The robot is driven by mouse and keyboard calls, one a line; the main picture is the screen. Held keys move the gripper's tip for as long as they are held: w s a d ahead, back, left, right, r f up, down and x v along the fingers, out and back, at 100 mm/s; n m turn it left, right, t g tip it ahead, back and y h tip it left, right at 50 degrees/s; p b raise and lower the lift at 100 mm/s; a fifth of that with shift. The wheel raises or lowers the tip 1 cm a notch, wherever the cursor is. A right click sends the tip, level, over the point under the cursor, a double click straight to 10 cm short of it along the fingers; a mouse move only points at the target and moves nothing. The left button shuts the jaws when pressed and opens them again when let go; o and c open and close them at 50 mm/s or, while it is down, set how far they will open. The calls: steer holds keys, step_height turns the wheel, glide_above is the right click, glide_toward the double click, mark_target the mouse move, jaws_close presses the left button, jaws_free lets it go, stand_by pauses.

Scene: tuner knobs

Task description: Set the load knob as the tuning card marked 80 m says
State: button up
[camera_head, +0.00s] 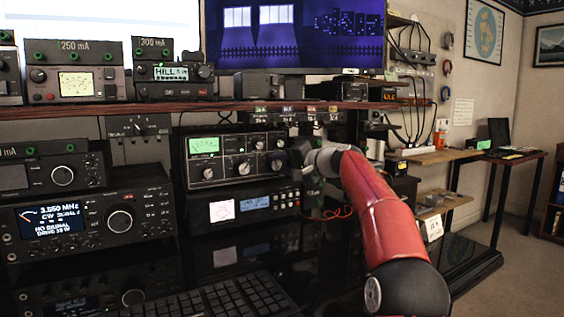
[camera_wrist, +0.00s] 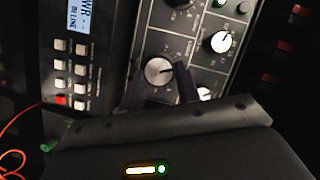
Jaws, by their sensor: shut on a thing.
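The tuner (camera_head: 228,158) is a grey box with a green-lit meter and several knobs, standing on another unit beneath the shelf. My gripper (camera_head: 298,152) is at the right end of its front panel. In the wrist view my gripper (camera_wrist: 160,84) has its two dark fingers on either side of a large pale round knob (camera_wrist: 158,70) and is shut on it. This knob's dark mark points to the right in the wrist view. The knob's label is too small to read. Small cards (camera_head: 286,109) hang along the shelf edge above the tuner; their writing is unreadable.
A unit with a blue display (camera_head: 255,202) sits below the tuner. Smaller knobs (camera_wrist: 221,42) and (camera_wrist: 205,93) are close by my fingers. A radio (camera_head: 75,222) stands at left and a keyboard (camera_head: 225,300) in front. A red cable (camera_head: 333,214) hangs beneath my arm.

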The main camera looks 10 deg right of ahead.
steer(key=shift+a+n+h, duration=0.1)
steer(key=shift+n+h, duration=0.2)
steer(key=shift+n, duration=0.3)
stand_by(0.3)
steer(key=o, duration=1)
steer(key=b+v, duration=0.1)
steer(key=v, duration=0.6)
steer(key=shift+s+d+r, duration=0.1)
steer(key=shift+s+d, duration=0.15)
steer(key=shift+s, duration=0.05)
